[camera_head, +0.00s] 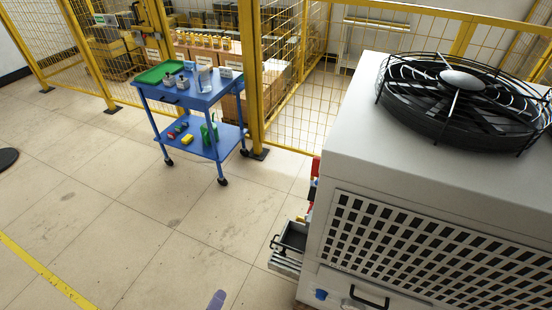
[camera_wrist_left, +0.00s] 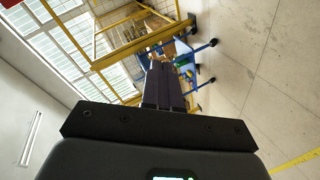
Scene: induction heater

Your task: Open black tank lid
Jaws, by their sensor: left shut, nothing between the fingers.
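My left gripper shows only as a small purple-grey tip (camera_head: 217,299) at the bottom edge of the head view, over bare floor. In the left wrist view its fingers (camera_wrist_left: 163,85) are together with nothing between them. The large light-grey machine (camera_head: 350,140) fills the right of the head view. I cannot pick out a black tank lid for certain. A dark open box or tray with a black handle (camera_head: 292,238) sticks out at the machine's lower left side, apart from my gripper. My right gripper is not in view.
The machine has a black fan guard (camera_head: 462,100) on top, a black handle (camera_head: 369,297) and a blue cap (camera_head: 320,294) at its front. A blue cart (camera_head: 185,95) stands by the yellow fence (camera_head: 256,80). The floor between is clear.

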